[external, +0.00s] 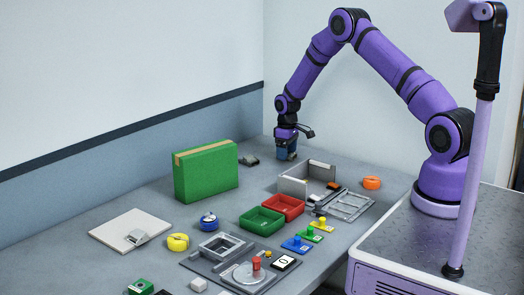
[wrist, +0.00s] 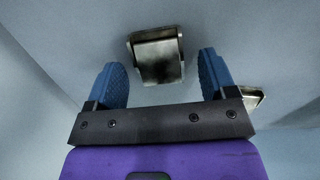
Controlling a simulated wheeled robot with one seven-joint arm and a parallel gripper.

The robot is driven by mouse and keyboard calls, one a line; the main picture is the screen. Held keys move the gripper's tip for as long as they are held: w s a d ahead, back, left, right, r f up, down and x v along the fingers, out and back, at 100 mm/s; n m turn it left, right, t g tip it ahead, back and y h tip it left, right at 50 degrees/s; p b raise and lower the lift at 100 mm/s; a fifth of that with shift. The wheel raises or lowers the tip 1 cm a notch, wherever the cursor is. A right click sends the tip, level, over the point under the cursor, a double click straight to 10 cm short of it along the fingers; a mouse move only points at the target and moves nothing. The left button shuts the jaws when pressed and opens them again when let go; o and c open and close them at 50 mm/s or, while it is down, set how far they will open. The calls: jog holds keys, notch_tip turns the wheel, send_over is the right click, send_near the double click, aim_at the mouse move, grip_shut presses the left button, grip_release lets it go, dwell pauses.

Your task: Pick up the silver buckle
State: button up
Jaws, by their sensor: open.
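A silver buckle (wrist: 157,56), a squarish metal piece with a raised frame, shows in the wrist view just beyond and between my fingertips. It is apart from both fingers. My gripper (wrist: 160,82) is open and empty, its blue fingers on either side below the buckle. In the external view my gripper (external: 287,153) points down, low over the back of the table. A small dark grey metal piece (external: 249,160) lies to its left, behind the green box; I cannot tell whether it is the same buckle.
A second metallic piece (wrist: 251,97) shows partly behind the right finger. The tall green box (external: 206,172) stands left of my gripper, and a grey open box (external: 307,178) stands in front. Another silver piece (external: 136,237) rests on a white board (external: 122,224). Trays and small parts fill the front.

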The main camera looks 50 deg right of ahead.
jog(key=shift+f, duration=0.3)
jog(key=c, duration=1)
jog(key=shift+r, duration=0.1)
notch_tip(320, 180, up, 10)
